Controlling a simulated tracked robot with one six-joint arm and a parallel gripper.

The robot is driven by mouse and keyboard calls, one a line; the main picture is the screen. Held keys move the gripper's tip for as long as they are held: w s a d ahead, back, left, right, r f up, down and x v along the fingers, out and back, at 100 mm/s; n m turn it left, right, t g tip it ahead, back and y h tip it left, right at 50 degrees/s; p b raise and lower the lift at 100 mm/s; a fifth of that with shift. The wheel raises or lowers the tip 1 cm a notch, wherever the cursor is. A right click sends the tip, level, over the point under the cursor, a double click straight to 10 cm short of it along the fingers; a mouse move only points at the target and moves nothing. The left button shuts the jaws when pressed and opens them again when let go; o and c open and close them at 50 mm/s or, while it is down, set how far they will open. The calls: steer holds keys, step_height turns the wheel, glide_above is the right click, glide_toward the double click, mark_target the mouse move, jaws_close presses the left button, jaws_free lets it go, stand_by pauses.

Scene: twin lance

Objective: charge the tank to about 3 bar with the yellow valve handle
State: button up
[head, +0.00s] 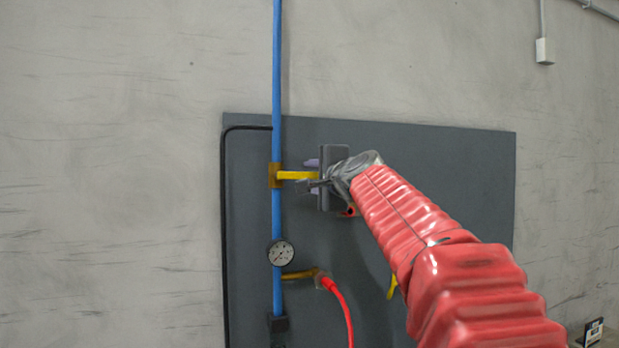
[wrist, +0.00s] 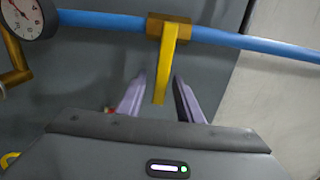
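The yellow valve handle (head: 296,175) points right from a brass valve (head: 275,176) on the vertical blue pipe, square to the pipe. In the wrist view the yellow handle (wrist: 169,50) reaches down between the two fingers of my gripper (wrist: 160,76), with a visible gap on each side. My gripper (head: 318,177) is open around the handle's free end. A round white gauge (head: 281,253) sits lower on the pipe. It shows in part in the wrist view (wrist: 30,14); its reading is too small to tell. No tank is identifiable.
The blue pipe (head: 277,80) runs up in front of a dark grey panel (head: 440,160) on a concrete wall. Below the gauge, a brass branch (head: 298,274) leads to a red hose (head: 342,305). Another yellow part (head: 392,287) shows beside my arm.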

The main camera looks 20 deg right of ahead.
steer(key=shift+c, duration=0.5)
jaws_close()
steer(key=shift+w+f, duration=0.1)
